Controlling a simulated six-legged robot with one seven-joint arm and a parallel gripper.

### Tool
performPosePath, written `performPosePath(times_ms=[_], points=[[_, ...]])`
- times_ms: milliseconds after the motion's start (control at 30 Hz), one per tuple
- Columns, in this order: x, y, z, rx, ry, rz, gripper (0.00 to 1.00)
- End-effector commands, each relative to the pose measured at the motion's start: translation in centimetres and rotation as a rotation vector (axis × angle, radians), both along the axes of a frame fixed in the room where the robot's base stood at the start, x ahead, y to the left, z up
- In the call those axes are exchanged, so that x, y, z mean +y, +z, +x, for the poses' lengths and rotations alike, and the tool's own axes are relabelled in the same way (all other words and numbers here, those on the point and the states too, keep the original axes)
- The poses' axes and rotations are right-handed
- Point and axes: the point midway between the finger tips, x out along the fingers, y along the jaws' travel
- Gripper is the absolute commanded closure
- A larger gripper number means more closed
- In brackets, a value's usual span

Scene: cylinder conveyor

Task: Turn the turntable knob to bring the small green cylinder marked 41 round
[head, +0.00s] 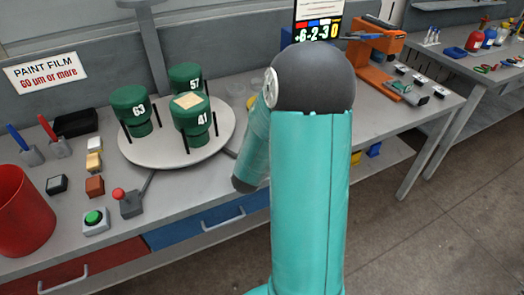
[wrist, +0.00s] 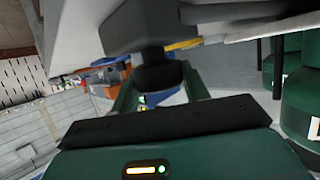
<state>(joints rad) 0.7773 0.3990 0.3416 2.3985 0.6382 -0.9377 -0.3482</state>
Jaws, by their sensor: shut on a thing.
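Three green cylinders stand upright on a round pale turntable (head: 150,158) in the head view. The cylinder marked 41 (head: 192,122) is at the front right, with a tan square on top. The cylinder marked 63 (head: 131,112) is at the left and the one marked 57 (head: 185,77) at the back. In the wrist view, my gripper (wrist: 160,86) is shut on a dark knob (wrist: 158,72), one green finger on each side. Green cylinders show at the wrist view's right edge. In the head view my arm hides the gripper and knob.
A red bin (head: 22,212), a green push button (head: 95,220) and a red-knobbed lever (head: 127,200) stand left of and in front of the turntable. Several small blocks lie near them. An orange machine (head: 372,58) stands at the back right.

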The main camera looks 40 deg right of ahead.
Motion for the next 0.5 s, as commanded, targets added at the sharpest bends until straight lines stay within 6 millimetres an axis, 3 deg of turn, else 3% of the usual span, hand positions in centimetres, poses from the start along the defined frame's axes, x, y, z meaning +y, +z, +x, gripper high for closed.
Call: performPosePath(times_ms=[500], points=[[0.03, -0.13, -0.01, 0.003, -0.121, 0.003, 0.77]])
